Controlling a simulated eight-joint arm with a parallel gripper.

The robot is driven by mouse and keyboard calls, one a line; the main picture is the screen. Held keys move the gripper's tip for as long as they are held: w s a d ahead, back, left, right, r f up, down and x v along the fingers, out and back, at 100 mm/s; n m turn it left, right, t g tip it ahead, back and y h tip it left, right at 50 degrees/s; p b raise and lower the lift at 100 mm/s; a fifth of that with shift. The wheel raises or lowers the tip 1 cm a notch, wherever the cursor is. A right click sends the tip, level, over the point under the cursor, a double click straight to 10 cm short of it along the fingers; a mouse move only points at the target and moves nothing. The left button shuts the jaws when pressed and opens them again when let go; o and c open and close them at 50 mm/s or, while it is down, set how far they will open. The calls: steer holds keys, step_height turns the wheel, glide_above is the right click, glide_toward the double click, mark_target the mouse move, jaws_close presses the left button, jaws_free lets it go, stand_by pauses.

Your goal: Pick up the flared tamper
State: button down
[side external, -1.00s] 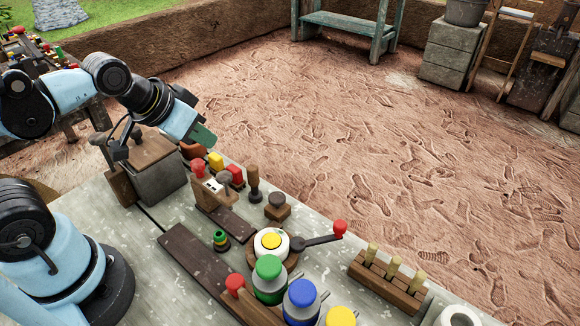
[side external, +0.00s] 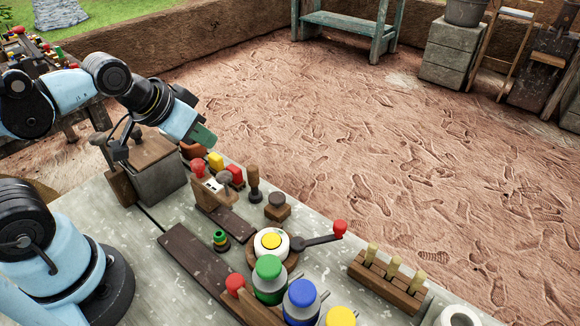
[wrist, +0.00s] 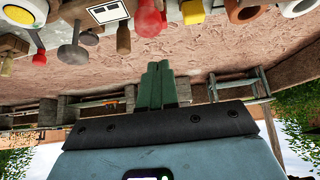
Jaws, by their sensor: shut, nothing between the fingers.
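A small dark-brown wooden tool (side external: 254,184) stands upright on the grey bench in the side view, with a slim handle above a wider foot; it looks like the flared tamper, though I cannot be sure. My gripper (side external: 204,136) is up and to the left of it, above the bench's far edge and well apart from it. In the wrist view the green fingers of my gripper (wrist: 157,82) are together and empty. That view is upside down; a brown wooden handle (wrist: 123,38) hangs at its top, and I cannot tell whether it is the same tool.
Green (side external: 269,281) and blue (side external: 302,302) capped bottles stand nearer the front. A grey box (side external: 158,180) sits at the left.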

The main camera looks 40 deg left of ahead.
steer(key=c, duration=0.9)
jaws_free()
steer(key=shift+o, duration=0.2)
steer(key=n+g, duration=0.3)
steer(key=g, duration=0.4)
glide_toward(252, 167)
steer(key=shift+s+a+f, duration=0.15)
steer(key=shift+a+f, duration=0.1)
steer(key=shift+f, duration=3.5)
steer(key=shift+d+f, duration=0.15)
steer(key=shift+f, duration=1.1)
steer(key=shift+d+f, duration=0.15)
steer(key=shift+f, duration=1.15)
